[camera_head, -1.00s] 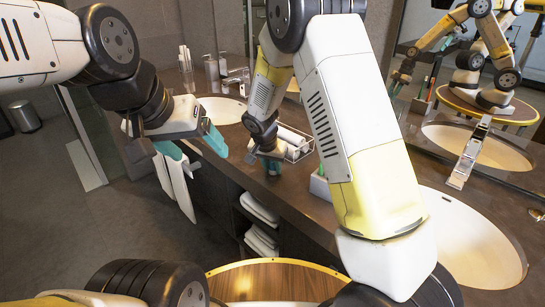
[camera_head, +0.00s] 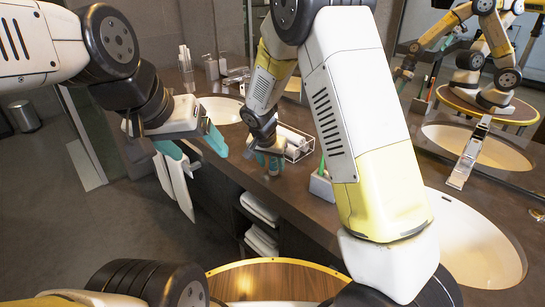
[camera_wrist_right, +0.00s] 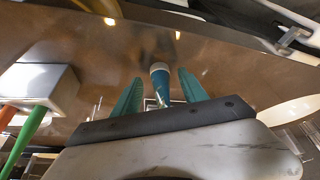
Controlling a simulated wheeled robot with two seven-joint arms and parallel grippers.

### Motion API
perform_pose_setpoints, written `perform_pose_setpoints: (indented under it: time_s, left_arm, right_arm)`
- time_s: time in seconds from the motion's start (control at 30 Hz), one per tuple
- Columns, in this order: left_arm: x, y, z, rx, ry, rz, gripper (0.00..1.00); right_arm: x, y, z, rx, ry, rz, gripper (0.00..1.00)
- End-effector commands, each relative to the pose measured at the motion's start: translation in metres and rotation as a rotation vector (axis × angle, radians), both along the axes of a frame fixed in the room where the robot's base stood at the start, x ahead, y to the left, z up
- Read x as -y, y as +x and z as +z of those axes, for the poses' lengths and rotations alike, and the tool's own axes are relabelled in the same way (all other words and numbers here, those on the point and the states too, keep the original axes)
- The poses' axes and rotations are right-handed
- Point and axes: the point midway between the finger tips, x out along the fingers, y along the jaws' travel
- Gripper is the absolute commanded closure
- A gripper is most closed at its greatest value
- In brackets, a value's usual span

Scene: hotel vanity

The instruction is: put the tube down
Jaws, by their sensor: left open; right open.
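The tube (camera_wrist_right: 160,86), blue with a white end, is between the teal fingers of my right gripper (camera_wrist_right: 160,92) in the right wrist view. A gap shows on each side of it, so the fingers are open and apart from it. Its lower end is hidden behind the gripper body. In the head view my right gripper (camera_head: 267,160) is low over the dark counter (camera_head: 292,192), and I cannot make out the tube clearly there. My left gripper (camera_head: 192,146) is open and empty in front of the vanity, near the hanging white towel (camera_head: 176,187).
A white holder (camera_head: 320,186) with toothbrushes stands right of my right gripper; the holder shows at left in the wrist view (camera_wrist_right: 42,86). A clear tray (camera_head: 297,148) with white rolls is behind the gripper. Sink basins (camera_head: 222,108) (camera_head: 470,245) lie on both sides.

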Motion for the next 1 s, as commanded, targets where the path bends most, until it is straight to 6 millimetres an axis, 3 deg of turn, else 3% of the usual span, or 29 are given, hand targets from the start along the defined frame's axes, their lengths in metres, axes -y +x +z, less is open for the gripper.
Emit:
perform_pose_setpoints:
  time_s: [0.3, 0.6, 0.77, 1.0]
  left_arm:
    - [0.0, 0.0, 0.0, 0.0, 0.0, 0.0, 0.23]
    - [0.0, 0.0, 0.0, 0.0, 0.0, 0.0, 0.23]
    - [0.0, 0.0, 0.0, 0.0, 0.0, 0.0, 0.23]
    - [0.0, 0.0, 0.0, 0.0, 0.0, 0.0, 0.23]
  right_arm:
    - [-0.009, -0.025, 0.065, 0.004, 0.002, 0.002, 0.49]
    - [-0.008, -0.037, 0.095, -0.002, 0.007, 0.001, 0.49]
    - [0.024, -0.057, 0.127, -0.016, 0.055, 0.024, 0.49]
    - [0.094, -0.13, 0.192, -0.001, 0.154, 0.141, 0.49]
